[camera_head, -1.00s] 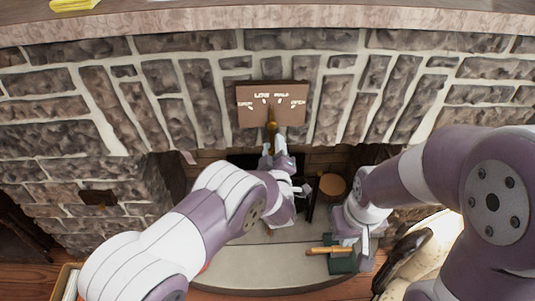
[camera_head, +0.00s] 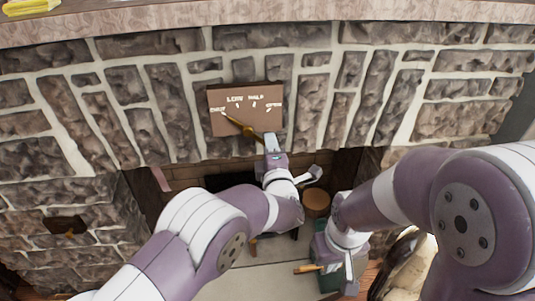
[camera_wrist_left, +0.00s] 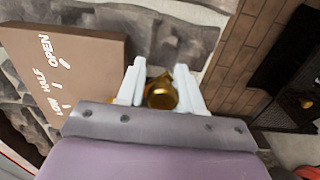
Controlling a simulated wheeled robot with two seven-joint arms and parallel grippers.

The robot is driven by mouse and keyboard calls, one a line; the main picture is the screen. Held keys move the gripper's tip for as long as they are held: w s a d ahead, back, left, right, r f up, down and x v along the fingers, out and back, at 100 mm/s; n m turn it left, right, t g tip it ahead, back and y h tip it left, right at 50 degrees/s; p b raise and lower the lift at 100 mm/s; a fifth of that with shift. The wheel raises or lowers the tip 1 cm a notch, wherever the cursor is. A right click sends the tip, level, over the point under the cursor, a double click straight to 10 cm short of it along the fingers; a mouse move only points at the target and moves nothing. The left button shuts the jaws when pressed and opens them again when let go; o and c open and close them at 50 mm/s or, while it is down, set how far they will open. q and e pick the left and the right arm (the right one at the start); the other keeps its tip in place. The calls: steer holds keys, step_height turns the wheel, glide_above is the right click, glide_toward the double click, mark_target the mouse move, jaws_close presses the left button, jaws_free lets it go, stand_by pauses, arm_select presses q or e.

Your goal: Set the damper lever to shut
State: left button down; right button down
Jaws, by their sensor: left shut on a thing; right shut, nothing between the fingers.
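The damper plate (camera_head: 262,95) is brown, on the stone chimney front, with marks lettered SHUT, LOW, HALF and OPEN from left to right. The brass damper lever (camera_head: 236,123) is tilted. Its thin end points up-left to the SHUT mark and its other end slopes down-right to my left gripper (camera_head: 270,143). In the left wrist view the white fingers of my left gripper (camera_wrist_left: 160,84) are shut around the lever's round brass knob (camera_wrist_left: 162,96). The SHUT lettering is out of that view. My right gripper (camera_head: 348,268) is shut and empty, low at the right.
A green box (camera_head: 328,281) and a wooden stick (camera_head: 306,269) are beside my right gripper. A round wooden-topped thing (camera_head: 316,203) stands in the fireplace opening. A mantel shelf (camera_head: 300,18) runs above, with a yellow cloth-like thing (camera_head: 30,6) at its left.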

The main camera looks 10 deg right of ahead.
arm_select(q)
steer(key=shift+f, duration=0.4)
steer(key=shift+s, duration=0.1)
steer(key=c, duration=0.9)
jaws_free()
steer(key=shift+o, duration=0.2)
steer(key=shift+r, duration=0.2)
